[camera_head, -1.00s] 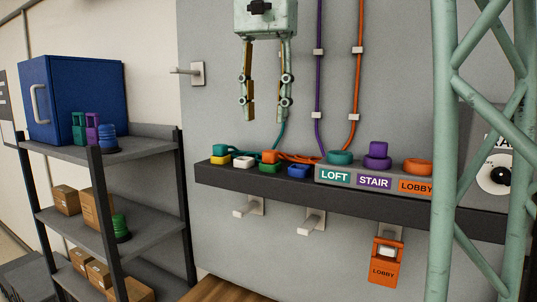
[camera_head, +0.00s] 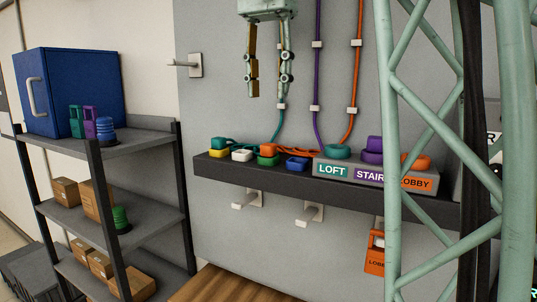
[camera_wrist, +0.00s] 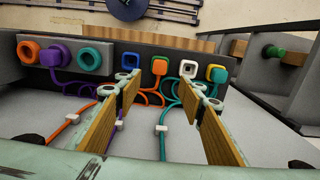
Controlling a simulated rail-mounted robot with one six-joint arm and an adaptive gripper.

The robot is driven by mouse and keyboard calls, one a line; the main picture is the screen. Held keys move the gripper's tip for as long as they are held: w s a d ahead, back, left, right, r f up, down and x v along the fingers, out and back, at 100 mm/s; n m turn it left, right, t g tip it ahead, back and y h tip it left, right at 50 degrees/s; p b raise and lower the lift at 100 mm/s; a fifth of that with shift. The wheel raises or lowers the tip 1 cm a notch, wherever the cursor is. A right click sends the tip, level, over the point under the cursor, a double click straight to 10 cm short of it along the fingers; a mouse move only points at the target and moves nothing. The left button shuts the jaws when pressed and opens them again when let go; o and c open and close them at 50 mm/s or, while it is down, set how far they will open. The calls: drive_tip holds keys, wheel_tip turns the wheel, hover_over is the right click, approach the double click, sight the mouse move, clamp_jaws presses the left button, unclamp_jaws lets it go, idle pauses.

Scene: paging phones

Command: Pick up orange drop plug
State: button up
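The orange drop plug (camera_head: 268,150) sits on the green square socket (camera_head: 268,161) on the dark wall ledge, with an orange cord running right from it. The orange plug also shows in the wrist view (camera_wrist: 159,65), over the green socket, near the middle of the row. My gripper (camera_head: 267,93) is open and empty, above the ledge and apart from the plug. In the wrist view its two fingers (camera_wrist: 160,88) stand wide apart, with the orange plug beyond and between their tips.
Yellow (camera_head: 218,153), white (camera_head: 242,155) and blue (camera_head: 297,164) sockets flank the green one; a teal plug (camera_head: 220,143) sits over the yellow. LOFT, STAIR and LOBBY labels mark a grey block (camera_head: 350,172) at right. Pegs (camera_head: 248,199) jut below the ledge. A shelf rack (camera_head: 150,150) stands left.

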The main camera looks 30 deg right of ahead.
hover_over(268, 144)
drive_tip(key=shift+s+a+f+b, duration=0.1)
drive_tip(key=shift+f+b, duration=0.1)
drive_tip(key=shift+f, duration=1.9)
drive_tip(key=shift+s+f+b, duration=0.1)
drive_tip(key=shift+f+b, duration=0.1)
drive_tip(key=shift+f, duration=1.85)
drive_tip(key=shift+f, duration=2.6)
drive_tip(key=c, duration=0.9)
drive_tip(key=shift+w+r, duration=0.1)
drive_tip(key=shift+r, duration=0.05)
drive_tip(key=shift+c, duration=0.2)
wheel_tip(268, 144, up, 10)
drive_tip(key=shift+p, duration=0.4)
